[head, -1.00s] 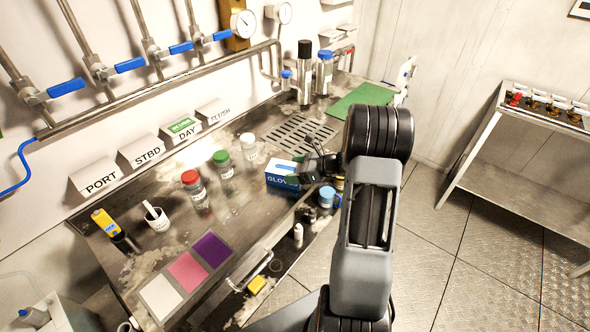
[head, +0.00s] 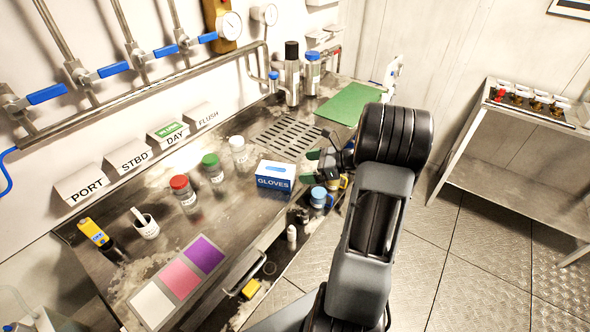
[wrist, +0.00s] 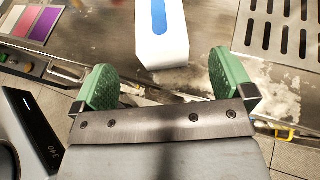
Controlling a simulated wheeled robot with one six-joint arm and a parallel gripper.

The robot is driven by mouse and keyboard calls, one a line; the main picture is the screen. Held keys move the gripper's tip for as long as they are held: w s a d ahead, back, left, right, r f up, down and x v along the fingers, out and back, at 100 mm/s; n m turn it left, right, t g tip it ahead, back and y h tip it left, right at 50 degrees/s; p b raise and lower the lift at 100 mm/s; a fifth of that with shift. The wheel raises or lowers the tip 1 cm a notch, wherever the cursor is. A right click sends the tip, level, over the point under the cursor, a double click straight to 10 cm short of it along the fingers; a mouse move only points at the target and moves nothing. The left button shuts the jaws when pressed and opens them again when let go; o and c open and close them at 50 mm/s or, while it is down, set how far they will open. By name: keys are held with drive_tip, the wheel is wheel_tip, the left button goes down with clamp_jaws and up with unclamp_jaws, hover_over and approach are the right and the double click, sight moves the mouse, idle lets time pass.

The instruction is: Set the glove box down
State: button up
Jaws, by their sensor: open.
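The glove box (head: 273,180), blue and white with "GLOVES" on its front, stands on the metal worktop (head: 150,262) just left of the drain grating. In the wrist view the glove box (wrist: 163,35) lies ahead of my gripper (wrist: 165,85), beyond the green fingertips. My gripper is open and empty, with its two green pads spread wide. In the head view my gripper (head: 310,168) is to the right of the box and apart from it, partly hidden by my own arm.
Jars with red (head: 184,193), green (head: 212,168) and white lids stand left of the box. A blue-lidded jar (head: 318,197) sits below my gripper. The grating (head: 287,138) and green mat (head: 350,103) lie behind. A side table (head: 530,150) stands at right.

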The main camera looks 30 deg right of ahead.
drive_tip(key=s+a+r+n+g+h, duration=0.2)
drive_tip(key=s+a+r+n+h, duration=0.2)
drive_tip(key=s+a+n, duration=0.4)
drive_tip(key=s+a+r+n+g+h, duration=0.3)
drive_tip(key=s+a+n+h, duration=0.3)
drive_tip(key=n, duration=1.2)
drive_tip(key=s+a+r, duration=0.1)
drive_tip(key=a, duration=0.3)
drive_tip(key=shift+s+a+n, duration=0.25)
drive_tip(key=shift+s+n, duration=0.1)
drive_tip(key=shift+n, duration=0.05)
